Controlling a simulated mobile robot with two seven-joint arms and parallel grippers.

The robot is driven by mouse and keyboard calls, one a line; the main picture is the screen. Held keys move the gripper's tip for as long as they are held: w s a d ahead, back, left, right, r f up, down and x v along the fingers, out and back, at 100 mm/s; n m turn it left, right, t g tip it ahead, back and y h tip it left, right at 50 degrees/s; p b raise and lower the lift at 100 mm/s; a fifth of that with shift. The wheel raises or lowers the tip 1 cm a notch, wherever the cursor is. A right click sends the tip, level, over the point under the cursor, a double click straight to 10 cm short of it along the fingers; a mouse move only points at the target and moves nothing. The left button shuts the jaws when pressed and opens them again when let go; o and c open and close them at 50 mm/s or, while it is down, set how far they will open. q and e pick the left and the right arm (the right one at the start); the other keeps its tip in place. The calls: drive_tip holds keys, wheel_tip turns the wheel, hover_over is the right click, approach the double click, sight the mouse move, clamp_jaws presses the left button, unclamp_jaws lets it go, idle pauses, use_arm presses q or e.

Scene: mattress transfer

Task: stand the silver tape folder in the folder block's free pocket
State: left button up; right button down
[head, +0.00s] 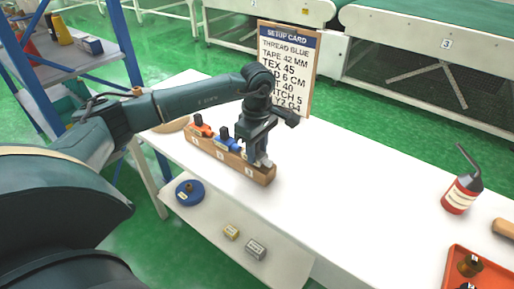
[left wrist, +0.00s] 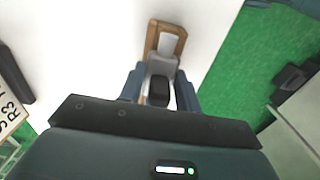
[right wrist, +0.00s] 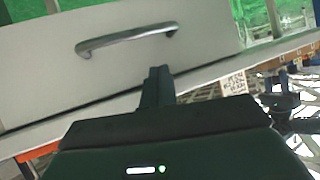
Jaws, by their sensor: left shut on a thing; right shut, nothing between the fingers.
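The wooden folder block (head: 235,165) lies on the white table, with numbered labels on its front. An orange folder (head: 202,130) and a blue folder (head: 228,143) stand in its two left pockets. My left gripper (head: 260,150) points down over the right end, at pocket 3, shut on the silver tape folder (head: 263,161). The silver folder, with a black top, also shows between the fingers in the left wrist view (left wrist: 163,65). Its lower end meets the block; I cannot tell how deep it sits. My right gripper (right wrist: 160,82) is shut and empty, away from the block.
A setup card (head: 288,65) stands behind the block. A red bottle (head: 461,193) and an orange tray (head: 483,262) are at the right. A lower shelf (head: 205,225) holds a blue reel (head: 190,192) and small boxes. The table's middle is clear. A grey handle (right wrist: 125,38) shows in the right wrist view.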

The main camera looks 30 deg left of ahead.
use_arm(q)
drive_tip(key=shift+f, duration=0.35)
use_arm(e)
drive_tip(key=shift+f, duration=0.3)
use_arm(q)
drive_tip(key=o, duration=1.3)
drive_tip(key=shift+c, duration=0.2)
wheel_tip(320, 180, up, 13)
drive_tip(key=shift+r, duration=0.15)
use_arm(e)
wheel_tip(320, 180, up, 2)
drive_tip(key=shift+r+m+t, duration=0.15)
drive_tip(key=shift+m+t, duration=0.15)
drive_tip(key=shift+m, duration=0.1)
drive_tip(key=shift+w+a+r, duration=0.1)
drive_tip(key=shift+r, duration=0.05)
